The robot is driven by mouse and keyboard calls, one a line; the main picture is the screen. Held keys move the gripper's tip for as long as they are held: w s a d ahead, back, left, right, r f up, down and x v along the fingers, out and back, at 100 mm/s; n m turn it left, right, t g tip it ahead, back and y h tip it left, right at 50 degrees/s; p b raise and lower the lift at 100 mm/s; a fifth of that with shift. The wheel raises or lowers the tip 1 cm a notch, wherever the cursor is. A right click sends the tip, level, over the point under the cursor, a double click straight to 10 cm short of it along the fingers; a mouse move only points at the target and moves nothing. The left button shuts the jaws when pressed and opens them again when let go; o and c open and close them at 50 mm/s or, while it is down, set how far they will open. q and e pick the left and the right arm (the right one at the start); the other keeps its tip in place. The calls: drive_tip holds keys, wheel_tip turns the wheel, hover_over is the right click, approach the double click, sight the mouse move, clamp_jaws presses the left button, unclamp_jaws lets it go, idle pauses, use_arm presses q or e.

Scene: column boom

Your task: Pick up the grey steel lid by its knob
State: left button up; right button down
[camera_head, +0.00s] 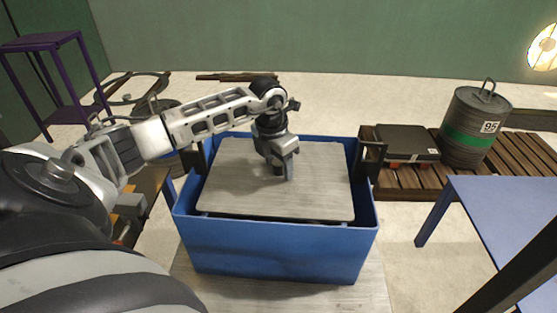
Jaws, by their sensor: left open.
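The grey lid (235,185) is a flat, light grey plate with a streaked surface. It lies in the mouth of the blue bin (275,250), a little tilted, with dark gaps along its front edge. My left gripper (284,172) points down over the upper middle of the lid, with its arm coming in from the left. It is open. The knob cannot be made out; the gripper covers that part of the lid. I cannot tell whether the fingers touch the lid or are around the knob. My right gripper is not in view.
Dark brackets stand at the bin's sides, one at the right (371,160). A grey drum with a green band (466,135) and a dark flat case (405,142) stand on a wooden pallet (420,182). A blue table (510,205) is at right, a purple stand (45,45) far left.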

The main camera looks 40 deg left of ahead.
use_arm(q)
clamp_jaws()
drive_tip(key=shift+w+r, duration=0.1)
drive_tip(key=shift+r, duration=0.15)
